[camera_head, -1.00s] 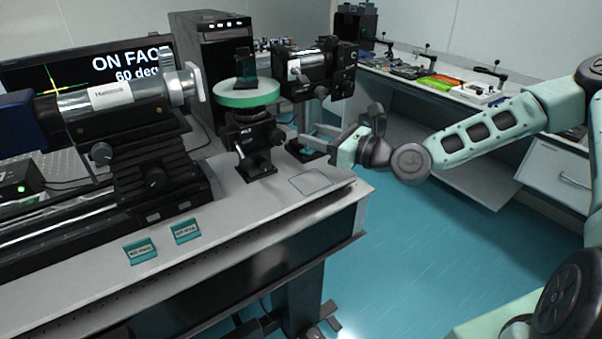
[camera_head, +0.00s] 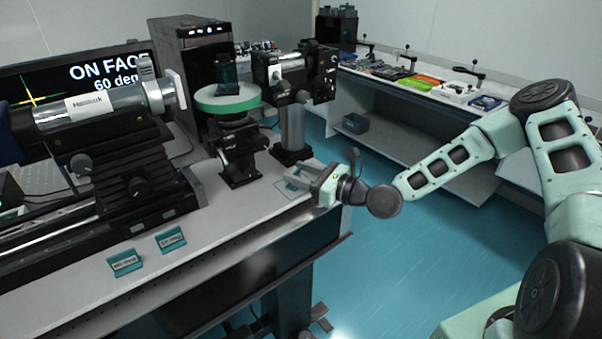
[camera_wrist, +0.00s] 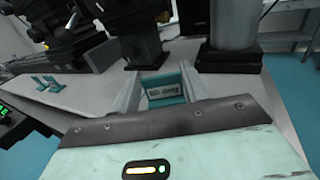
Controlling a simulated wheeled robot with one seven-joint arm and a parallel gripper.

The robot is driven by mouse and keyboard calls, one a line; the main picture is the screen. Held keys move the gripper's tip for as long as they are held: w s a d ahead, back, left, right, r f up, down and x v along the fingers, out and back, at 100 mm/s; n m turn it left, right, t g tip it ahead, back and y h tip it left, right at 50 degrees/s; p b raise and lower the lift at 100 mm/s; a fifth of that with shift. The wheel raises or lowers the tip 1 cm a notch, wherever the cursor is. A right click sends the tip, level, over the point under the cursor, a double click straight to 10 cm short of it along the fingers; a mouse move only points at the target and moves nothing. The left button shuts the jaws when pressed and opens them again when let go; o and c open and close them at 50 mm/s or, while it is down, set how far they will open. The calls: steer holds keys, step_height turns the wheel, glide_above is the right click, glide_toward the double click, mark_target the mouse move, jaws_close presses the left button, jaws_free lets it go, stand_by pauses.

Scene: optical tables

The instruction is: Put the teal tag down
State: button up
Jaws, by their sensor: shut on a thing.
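My gripper (camera_head: 297,183) is low at the right end of the optical table (camera_head: 217,215), by an outlined rectangle on its top. In the wrist view the teal tag (camera_wrist: 166,92), marked "60 deg", sits upright between the two fingers of my gripper (camera_wrist: 162,80), which are shut on it. The tag is close to the table top; I cannot tell whether its bottom touches. In the head view the tag is hard to make out between the fingers.
Two other teal tags (camera_head: 125,263) (camera_head: 170,240) stand near the table's front edge, at left. A round green-rimmed stage (camera_head: 228,104) and a black post-mounted device (camera_head: 292,105) stand just behind my gripper. The table between the tags and gripper is clear.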

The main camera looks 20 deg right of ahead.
steer(key=o, duration=1)
steer(key=shift+f, duration=0.1)
steer(key=shift+c, duration=0.2)
steer(key=b+v, duration=0.2)
steer(key=v, duration=1)
steer(key=s+a+f+n+g+h, duration=0.5)
steer(key=s+a+f+n+g, duration=0.45)
steer(key=n, duration=0.75)
steer(key=s+a+r+n+g+h, duration=0.2)
steer(key=s+r+n+h, duration=0.1)
steer(key=s+r+n, duration=0.4)
steer(key=s+a+r+n+g+h, duration=0.2)
steer(key=s+a+r+n+h, duration=0.1)
steer(key=s+r+n, duration=0.5)
step_height(320, 180, up, 2)
steer(key=n, duration=0.3)
steer(key=shift+n, duration=0.3)
